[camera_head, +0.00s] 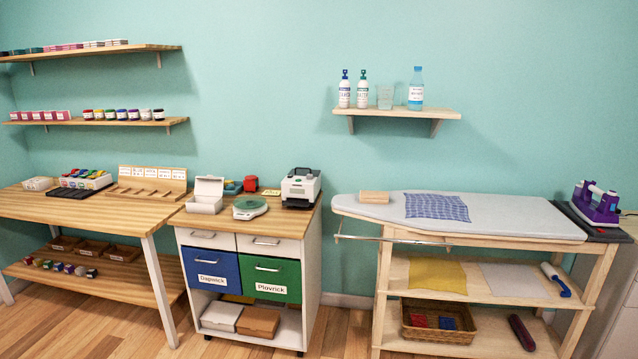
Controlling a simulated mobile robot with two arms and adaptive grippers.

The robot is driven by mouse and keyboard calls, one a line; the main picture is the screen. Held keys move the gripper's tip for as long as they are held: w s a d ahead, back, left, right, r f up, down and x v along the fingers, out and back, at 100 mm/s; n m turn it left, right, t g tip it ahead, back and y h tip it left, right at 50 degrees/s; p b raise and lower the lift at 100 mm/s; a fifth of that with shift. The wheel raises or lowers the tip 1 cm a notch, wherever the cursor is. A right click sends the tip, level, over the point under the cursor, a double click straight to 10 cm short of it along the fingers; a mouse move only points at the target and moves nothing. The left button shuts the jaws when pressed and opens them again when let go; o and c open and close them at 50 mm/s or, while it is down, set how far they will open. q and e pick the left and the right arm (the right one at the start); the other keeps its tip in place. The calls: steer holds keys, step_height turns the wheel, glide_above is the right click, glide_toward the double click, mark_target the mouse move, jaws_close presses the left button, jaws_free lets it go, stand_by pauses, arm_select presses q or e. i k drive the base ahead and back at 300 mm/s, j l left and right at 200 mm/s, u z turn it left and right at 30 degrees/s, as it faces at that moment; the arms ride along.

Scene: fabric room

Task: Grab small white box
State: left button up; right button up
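Several white boxes show in the head view, and I cannot tell which one the task means. A white box with its lid raised (205,196) stands on the wooden top of the middle cabinet, left of a green-topped round device. A low, small white box (38,183) lies at the back left of the left table. Another white box (221,317) is on the cabinet's bottom shelf, beside a brown box (258,322). Neither of my grippers is in view.
The middle cabinet (310,250) has a blue drawer (211,271) and a green drawer (271,278). A scale-like device (250,207) and a white-and-black machine (300,187) share its top. An ironing table (480,217) stands right. The wooden floor in front is clear.

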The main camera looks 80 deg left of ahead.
mark_target(197, 205)
steer(key=j+u, duration=0.15)
steer(key=u, duration=0.25)
steer(key=j+u, duration=0.2)
steer(key=u, duration=0.25)
steer(key=j+u, duration=0.2)
steer(key=u, duration=0.2)
steer(key=j+u, duration=0.2)
steer(key=u, duration=0.25)
steer(key=j+u, duration=0.15)
steer(key=u, duration=0.25)
steer(key=i+j+u, duration=0.45)
steer(key=i+j, duration=0.2)
steer(key=j, duration=0.15)
steer(key=i+j+u, duration=0.45)
steer(key=i, duration=0.3)
steer(key=i+j, duration=0.4)
steer(key=j, duration=0.2)
steer(key=l+u, duration=0.1)
steer(key=j+z, duration=0.3)
steer(key=k+j, duration=0.05)
steer(key=j, duration=0.05)
